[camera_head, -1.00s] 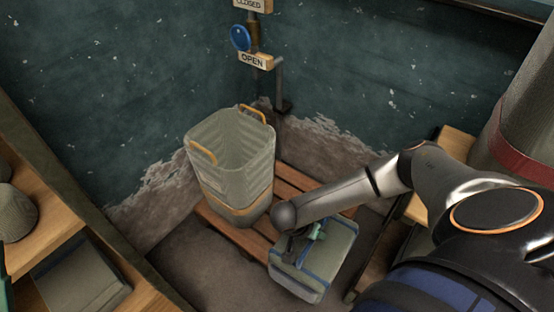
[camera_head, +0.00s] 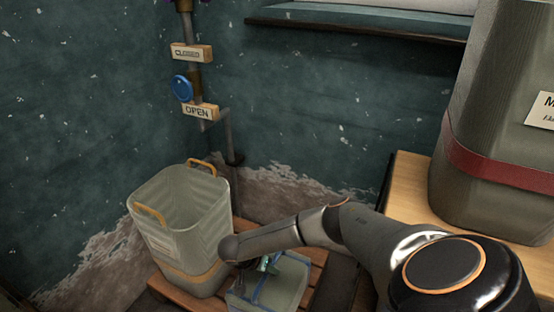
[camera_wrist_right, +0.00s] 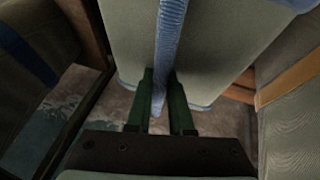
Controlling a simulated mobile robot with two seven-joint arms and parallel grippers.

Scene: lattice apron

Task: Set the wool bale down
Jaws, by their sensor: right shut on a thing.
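The wool bale (camera_head: 285,282) is a grey-green block with blue straps, low in the head view and cut off by its lower edge. My right gripper (camera_head: 264,264) is at its top, partly hidden by my arm. In the right wrist view, the green fingers (camera_wrist_right: 161,76) are shut on the bale's blue strap (camera_wrist_right: 168,40), with the bale's pale side (camera_wrist_right: 220,45) filling the upper middle. The bale overlaps the slatted wooden platform (camera_head: 177,292) in the picture; whether it touches the slats cannot be told. My left gripper is out of view.
A tall pale bin (camera_head: 185,225) with orange handles stands on the platform, left of the bale. A wooden surface (camera_head: 410,185) at right carries a large container with a red band (camera_head: 490,162). A pipe with a blue knob (camera_head: 183,88) and OPEN and CLOSED signs runs up the wall.

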